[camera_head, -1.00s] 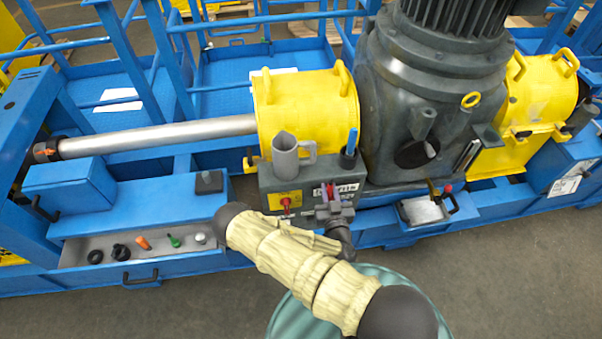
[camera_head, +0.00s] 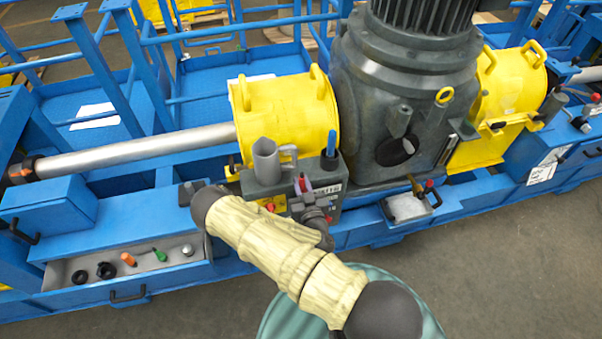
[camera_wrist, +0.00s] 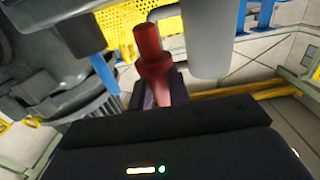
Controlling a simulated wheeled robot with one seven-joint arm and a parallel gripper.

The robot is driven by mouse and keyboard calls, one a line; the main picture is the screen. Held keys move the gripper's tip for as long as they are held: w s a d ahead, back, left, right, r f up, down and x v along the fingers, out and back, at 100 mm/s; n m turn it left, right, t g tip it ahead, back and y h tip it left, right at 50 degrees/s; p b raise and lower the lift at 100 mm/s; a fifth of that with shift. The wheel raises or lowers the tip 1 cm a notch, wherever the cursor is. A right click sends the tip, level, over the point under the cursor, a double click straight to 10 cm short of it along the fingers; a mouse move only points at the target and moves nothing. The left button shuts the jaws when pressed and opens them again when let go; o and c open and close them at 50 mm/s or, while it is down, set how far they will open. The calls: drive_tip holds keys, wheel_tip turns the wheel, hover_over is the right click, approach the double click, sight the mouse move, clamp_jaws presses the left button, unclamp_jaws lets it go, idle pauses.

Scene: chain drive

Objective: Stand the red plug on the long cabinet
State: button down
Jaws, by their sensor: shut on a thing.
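My gripper (camera_head: 308,200) is in front of the grey control box (camera_head: 262,189). It is shut on the red plug (camera_wrist: 151,50). In the wrist view, the plug stands out from between the fingers, with a narrow upper part above a wider collar. In the head view, only a bit of red shows at the fingers. The long blue cabinet (camera_head: 130,229) is at the left, with a smaller blue box on top and an open drawer in front. My gripper is to its right, apart from it.
A grey jug (camera_head: 266,160) and a blue upright piece (camera_head: 331,150) are on the control box. A black block (camera_head: 188,190) is on the blue cabinet's top. The drawer (camera_head: 175,264) holds several small parts. The large grey motor (camera_head: 400,90) stands behind on the right.

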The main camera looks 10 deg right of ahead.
sight(304, 181)
drive_tip(key=w+r, duration=0.2)
drive_tip(key=r, duration=0.1)
drive_tip(key=shift+d, duration=0.15)
drive_tip(key=shift+f, duration=0.1)
drive_tip(key=s+f, duration=0.4)
drive_tip(key=f, duration=0.1)
drive_tip(key=shift+s+f, duration=0.15)
drive_tip(key=shift+s, duration=0.05)
